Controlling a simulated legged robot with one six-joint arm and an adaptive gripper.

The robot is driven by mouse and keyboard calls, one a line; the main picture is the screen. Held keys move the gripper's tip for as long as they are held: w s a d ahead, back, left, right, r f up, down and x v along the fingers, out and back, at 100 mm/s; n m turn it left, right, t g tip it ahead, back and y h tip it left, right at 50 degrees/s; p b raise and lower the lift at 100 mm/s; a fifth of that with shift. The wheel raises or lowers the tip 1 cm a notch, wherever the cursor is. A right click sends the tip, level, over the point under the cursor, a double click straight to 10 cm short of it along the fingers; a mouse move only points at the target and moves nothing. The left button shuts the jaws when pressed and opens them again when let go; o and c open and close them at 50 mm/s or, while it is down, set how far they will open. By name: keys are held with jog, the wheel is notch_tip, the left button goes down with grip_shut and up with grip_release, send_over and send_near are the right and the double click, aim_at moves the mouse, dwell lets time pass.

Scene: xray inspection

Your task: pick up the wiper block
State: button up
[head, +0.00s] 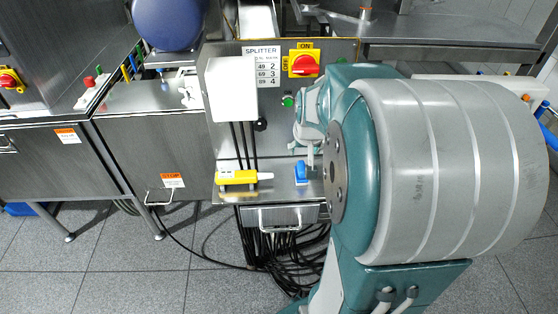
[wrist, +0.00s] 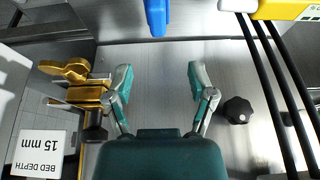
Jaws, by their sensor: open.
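The wiper block is probably the small blue piece (head: 300,172) on the metal ledge below the splitter panel. In the wrist view the blue piece (wrist: 157,16) is at the top edge, partly cut off by the frame. My gripper (wrist: 158,75) is open, with nothing between its fingers. The blue piece lies beyond the fingertips, roughly in line with the gap between them. In the head view my gripper (head: 311,157) is close to the blue piece, at its upper right, and my arm hides part of the panel.
A yellow tool (head: 238,178) lies on the ledge left of the blue piece. Black cables (head: 244,147) hang from a white box (head: 232,90). In the wrist view a black knob (wrist: 238,110) is right of the fingers and a brass clamp (wrist: 75,85) is left.

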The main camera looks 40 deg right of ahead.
aim_at(301, 166)
jog(key=x, duration=0.4)
jog(key=shift+s+d+f, duration=0.1)
jog(key=shift+d+f, duration=0.2)
jog(key=f, duration=0.4)
jog(key=shift+w+a+f, duration=0.15)
jog(key=shift+w, duration=0.15)
jog(key=shift+w+f, duration=0.15)
jog(key=shift+f, duration=0.15)
jog(key=shift+d+f, duration=0.1)
jog(key=shift+d, duration=0.3)
jog(key=shift+a, duration=0.2)
grip_shut()
